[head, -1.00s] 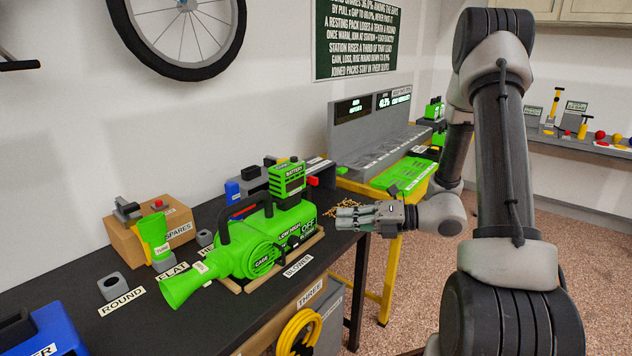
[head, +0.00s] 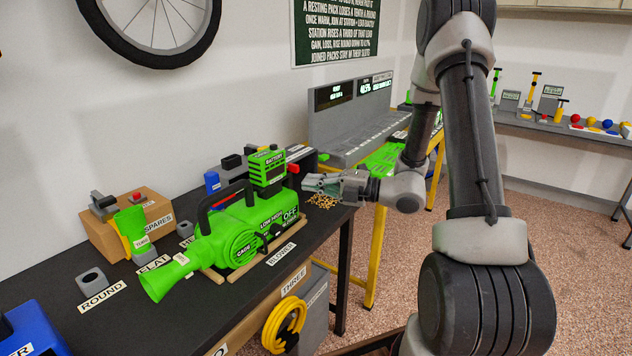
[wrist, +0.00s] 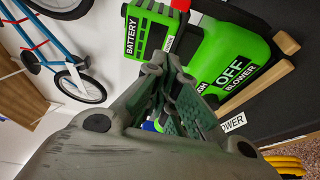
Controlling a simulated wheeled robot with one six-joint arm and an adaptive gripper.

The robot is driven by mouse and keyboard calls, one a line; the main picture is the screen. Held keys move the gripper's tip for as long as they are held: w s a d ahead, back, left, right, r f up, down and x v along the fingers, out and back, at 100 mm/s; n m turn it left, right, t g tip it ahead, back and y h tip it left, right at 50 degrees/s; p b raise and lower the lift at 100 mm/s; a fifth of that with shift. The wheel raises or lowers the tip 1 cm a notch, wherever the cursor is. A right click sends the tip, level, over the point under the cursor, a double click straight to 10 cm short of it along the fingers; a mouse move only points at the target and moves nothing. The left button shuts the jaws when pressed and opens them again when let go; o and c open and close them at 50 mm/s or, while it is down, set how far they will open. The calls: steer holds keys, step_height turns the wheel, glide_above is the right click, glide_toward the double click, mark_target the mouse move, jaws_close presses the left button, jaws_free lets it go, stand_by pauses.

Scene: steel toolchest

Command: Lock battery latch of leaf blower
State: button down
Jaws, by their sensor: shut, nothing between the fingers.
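The green leaf blower (head: 232,232) lies on the black bench in a wooden cradle, with its flared nozzle toward the front left. It also shows in the wrist view (wrist: 228,48), marked OFF. The battery (head: 268,168) stands upright on the rear top of the blower; it also shows in the wrist view (wrist: 150,32). A red latch tab (head: 293,168) sticks out at the battery's right side; red also shows beside the battery in the wrist view (wrist: 181,5). My gripper (head: 308,186) is shut and empty, just right of the blower's rear end, a little below the red tab.
A cardboard spares box (head: 128,222), a green flare nozzle part (head: 131,228) and a round part (head: 91,280) sit left of the blower. Loose yellow-brown bits (head: 322,201) lie under my gripper. A grey charging station (head: 350,130) stands behind.

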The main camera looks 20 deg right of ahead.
mark_target(273, 178)
steer(key=x, duration=0.7)
steer(key=shift+w+a+f, duration=0.1)
steer(key=shift+a, duration=0.15)
steer(key=d, duration=0.1)
steer(key=w+d, duration=0.1)
steer(key=shift+w+d, duration=0.25)
steer(key=shift+d, duration=0.15)
steer(key=shift+w+d, duration=0.35)
steer(key=shift+d, duration=0.1)
